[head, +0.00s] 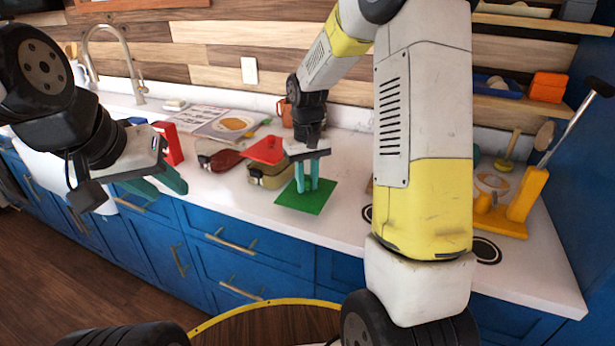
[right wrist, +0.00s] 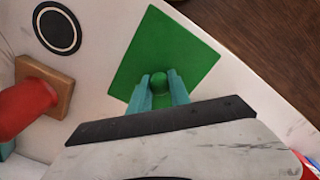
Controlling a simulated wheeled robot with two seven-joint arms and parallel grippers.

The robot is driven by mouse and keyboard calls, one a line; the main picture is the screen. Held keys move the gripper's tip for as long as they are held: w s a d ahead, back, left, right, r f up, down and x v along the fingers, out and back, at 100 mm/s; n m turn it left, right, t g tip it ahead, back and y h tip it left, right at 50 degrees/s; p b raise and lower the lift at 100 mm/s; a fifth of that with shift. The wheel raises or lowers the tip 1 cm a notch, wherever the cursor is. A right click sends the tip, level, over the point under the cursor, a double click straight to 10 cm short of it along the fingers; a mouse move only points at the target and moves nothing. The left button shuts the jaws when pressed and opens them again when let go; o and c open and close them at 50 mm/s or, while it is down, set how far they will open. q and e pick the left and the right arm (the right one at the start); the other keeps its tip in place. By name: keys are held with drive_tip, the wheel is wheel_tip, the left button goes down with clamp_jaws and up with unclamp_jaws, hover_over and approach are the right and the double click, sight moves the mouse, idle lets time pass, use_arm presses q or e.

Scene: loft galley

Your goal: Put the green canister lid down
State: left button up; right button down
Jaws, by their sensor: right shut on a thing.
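The green canister lid (head: 318,198) is a flat green square with a small round knob. It also fills the upper middle of the right wrist view (right wrist: 195,50), with its knob (right wrist: 159,79) between the teal fingers. My right gripper (head: 307,184) is shut on the knob from above. The lid is level, at or just over the white counter near its front edge; I cannot tell whether it touches. My left gripper (head: 160,192) is open and empty, in front of the counter at the left.
An olive tin (head: 270,176) and a red square lid (head: 265,149) are just left of the green lid. A dark red container (head: 220,159) and an open book (head: 225,124) lie farther left. A yellow stand (head: 515,205) is at the right. The counter (head: 345,215) beside the lid is bare.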

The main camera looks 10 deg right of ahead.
drive_tip(key=d, duration=0.1)
drive_tip(key=w+d, duration=0.2)
drive_tip(key=shift+w+d+f, duration=0.25)
drive_tip(key=shift+d+f, duration=0.05)
drive_tip(key=shift+f, duration=1.65)
drive_tip(key=shift+f, duration=0.1)
drive_tip(key=c, duration=1.2)
unclamp_jaws()
wheel_tip(320, 180, up, 12)
drive_tip(key=s+r+t, duration=0.2)
drive_tip(key=s+r, duration=0.6)
drive_tip(key=s, duration=0.2)
drive_tip(key=s+a+r+m+t+y, duration=0.1)
drive_tip(key=s+t, duration=0.3)
drive_tip(key=s, duration=1)
drive_tip(key=shift+s+a+m+y, duration=0.25)
drive_tip(key=shift+a+m+y, duration=0.05)
drive_tip(key=shift+a+y, duration=0.35)
